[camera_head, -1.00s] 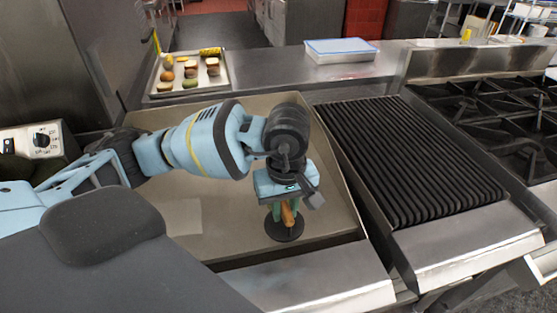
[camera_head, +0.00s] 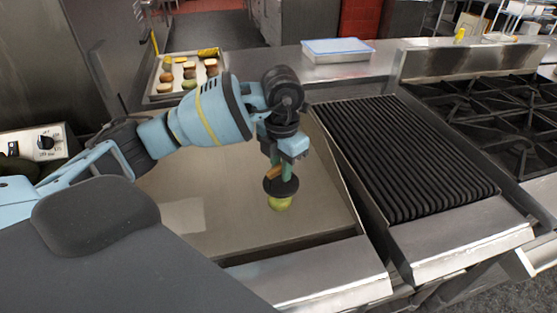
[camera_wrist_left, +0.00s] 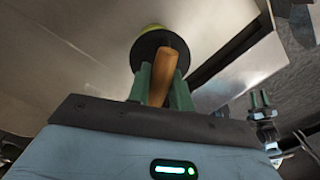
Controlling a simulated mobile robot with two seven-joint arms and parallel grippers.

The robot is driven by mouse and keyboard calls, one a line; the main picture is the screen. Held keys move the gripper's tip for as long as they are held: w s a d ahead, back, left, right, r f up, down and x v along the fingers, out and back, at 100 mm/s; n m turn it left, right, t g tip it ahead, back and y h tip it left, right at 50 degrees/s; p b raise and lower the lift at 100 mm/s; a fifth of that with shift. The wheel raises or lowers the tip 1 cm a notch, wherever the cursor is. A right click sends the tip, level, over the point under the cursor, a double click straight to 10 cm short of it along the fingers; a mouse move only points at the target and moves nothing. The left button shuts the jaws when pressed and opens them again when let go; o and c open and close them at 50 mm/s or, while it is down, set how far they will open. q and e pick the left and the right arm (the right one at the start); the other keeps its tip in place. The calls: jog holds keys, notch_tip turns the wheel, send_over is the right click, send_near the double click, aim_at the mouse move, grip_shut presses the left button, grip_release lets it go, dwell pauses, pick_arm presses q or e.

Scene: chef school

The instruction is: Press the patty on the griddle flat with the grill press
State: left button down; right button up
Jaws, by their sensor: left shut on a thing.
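My left gripper (camera_head: 280,172) is shut on the brown handle (camera_head: 274,173) of the grill press, above the griddle (camera_head: 225,218). The press's black round plate (camera_head: 281,187) is tilted. A yellow-green round thing (camera_head: 280,204) shows just below the plate's near edge; it may be the patty, partly hidden by the press. In the left wrist view the handle (camera_wrist_left: 164,75) stands between the green fingers, and a yellow-green edge (camera_wrist_left: 152,28) shows beyond the plate (camera_wrist_left: 160,45). My right gripper (camera_wrist_left: 261,100) is small in the left wrist view, its two fingers apart and empty.
A ribbed grill (camera_head: 405,150) is right of the griddle, with stove burners (camera_head: 490,105) beyond it. A tray (camera_head: 152,90) with several food pieces and a blue-lidded container (camera_head: 338,50) stand at the back. The griddle's left part is clear.

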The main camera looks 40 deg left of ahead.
aim_at(279, 179)
pick_arm(q)
jog(key=n, duration=0.2)
jog(key=a+n, duration=0.1)
jog(key=shift+w+r+n, duration=0.3)
jog(key=shift+w+r, duration=0.05)
jog(key=shift+w, duration=0.05)
pick_arm(e)
jog(key=shift+w+r, duration=0.15)
jog(key=shift+r, duration=0.05)
pick_arm(q)
jog(key=shift+f, duration=0.15)
pick_arm(e)
jog(key=shift+a+f, duration=0.1)
jog(key=shift+f, duration=0.05)
